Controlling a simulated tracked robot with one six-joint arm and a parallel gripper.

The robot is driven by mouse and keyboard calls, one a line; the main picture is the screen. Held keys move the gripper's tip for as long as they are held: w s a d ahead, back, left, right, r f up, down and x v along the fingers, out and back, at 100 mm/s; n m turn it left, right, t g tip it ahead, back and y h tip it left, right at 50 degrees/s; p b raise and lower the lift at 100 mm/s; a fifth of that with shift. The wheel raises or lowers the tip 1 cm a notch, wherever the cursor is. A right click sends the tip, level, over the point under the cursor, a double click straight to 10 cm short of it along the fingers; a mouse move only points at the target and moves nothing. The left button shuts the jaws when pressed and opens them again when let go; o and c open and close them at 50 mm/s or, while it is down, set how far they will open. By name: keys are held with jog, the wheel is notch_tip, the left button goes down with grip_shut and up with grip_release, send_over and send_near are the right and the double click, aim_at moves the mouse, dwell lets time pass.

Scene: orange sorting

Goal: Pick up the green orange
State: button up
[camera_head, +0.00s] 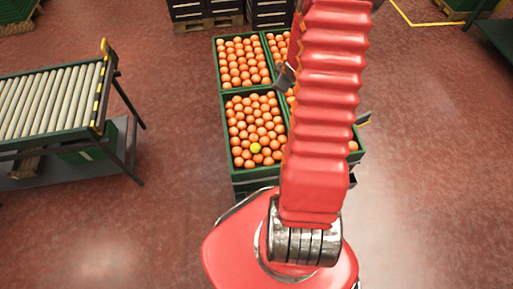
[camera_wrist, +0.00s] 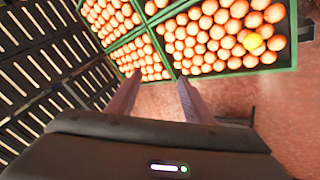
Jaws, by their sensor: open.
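The green orange, yellow-green in colour, (camera_head: 255,148) lies among orange ones in the front left crate (camera_head: 226,132) in the head view. In the wrist view the green orange (camera_wrist: 254,43) shows at the upper right, near the crate's corner. My gripper (camera_wrist: 157,80) is open and empty, its two fingers apart and pointing toward the crates. The green orange is to the right of the fingers in that view, with a gap between. In the head view my red arm hides most of the right-hand crates and most of the gripper.
A roller conveyor (camera_head: 50,98) stands at the left on dark legs. Dark crates on a pallet (camera_head: 207,24) stand at the back. Other green crates of oranges (camera_head: 243,62) adjoin the front left one. The red floor is open at right and between conveyor and crates.

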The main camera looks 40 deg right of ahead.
notch_tip(320, 180, down, 9)
jog(key=s+d+n+y, duration=0.1)
jog(key=s+d, duration=0.1)
jog(key=s, duration=0.1)
jog(key=t+y, duration=0.5)
send_near(259, 149)
jog(key=shift+s+d+r+n, duration=0.4)
jog(key=shift+s+d+r, duration=0.55)
jog(key=shift+s+d, duration=0.15)
jog(key=shift+s+a+f, duration=0.15)
jog(key=shift+s+a, duration=0.15)
jog(key=shift+a, duration=0.25)
jog(key=shift+x, duration=4.3)
jog(key=shift+a, duration=0.1)
